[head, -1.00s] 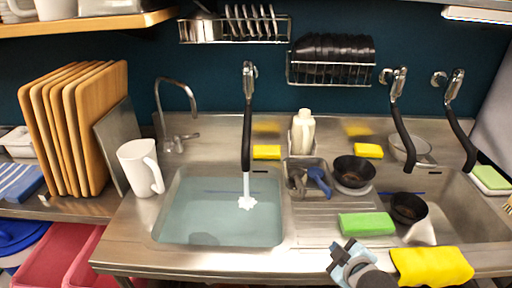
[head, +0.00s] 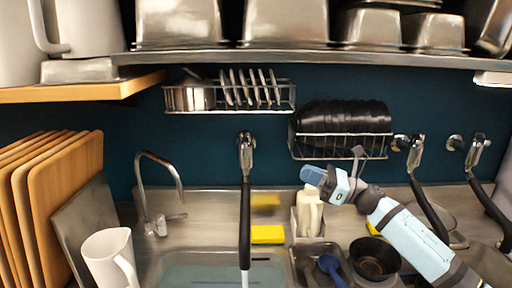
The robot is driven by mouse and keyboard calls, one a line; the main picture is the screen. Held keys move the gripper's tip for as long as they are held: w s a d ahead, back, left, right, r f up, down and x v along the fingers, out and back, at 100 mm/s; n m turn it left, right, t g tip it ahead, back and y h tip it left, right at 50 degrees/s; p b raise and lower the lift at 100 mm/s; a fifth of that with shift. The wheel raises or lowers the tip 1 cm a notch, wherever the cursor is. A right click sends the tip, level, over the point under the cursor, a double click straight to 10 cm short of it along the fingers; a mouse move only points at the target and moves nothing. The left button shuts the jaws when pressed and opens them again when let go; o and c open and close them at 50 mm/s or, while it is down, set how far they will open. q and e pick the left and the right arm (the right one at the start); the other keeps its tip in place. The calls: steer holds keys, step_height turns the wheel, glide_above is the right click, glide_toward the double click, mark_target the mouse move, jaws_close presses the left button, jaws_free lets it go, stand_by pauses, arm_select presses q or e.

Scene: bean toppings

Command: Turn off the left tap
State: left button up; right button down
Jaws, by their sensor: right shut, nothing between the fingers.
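The left tap (head: 246,215) is a black hose spout hanging from a metal wall fitting (head: 246,145). Water (head: 245,279) runs from its lower end into the left sink basin (head: 205,275), of which only the back part shows. My right gripper (head: 308,174) is shut and empty. It is raised in front of the back wall, to the right of the tap and apart from it, above the cream bottle, pointing left. My left gripper is not in view.
A cream bottle (head: 310,212) stands just below my right gripper. A wire rack of black bowls (head: 345,122) and a plate rack (head: 245,90) hang on the wall. A silver curved faucet (head: 160,190), white jug (head: 110,258) and cutting boards (head: 60,190) are at left.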

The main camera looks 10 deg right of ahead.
step_height(320, 180, up, 2)
steer(key=a+p, duration=0.1)
steer(key=a, duration=0.1)
steer(key=p, duration=0.4)
glide_toward(245, 141)
steer(key=w+a, duration=0.1)
steer(key=a, duration=0.5)
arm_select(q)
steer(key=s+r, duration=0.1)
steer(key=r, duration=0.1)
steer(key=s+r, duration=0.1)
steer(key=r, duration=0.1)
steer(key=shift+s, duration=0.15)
arm_select(e)
steer(key=shift+w+r, duration=0.15)
steer(key=shift+r, duration=0.35)
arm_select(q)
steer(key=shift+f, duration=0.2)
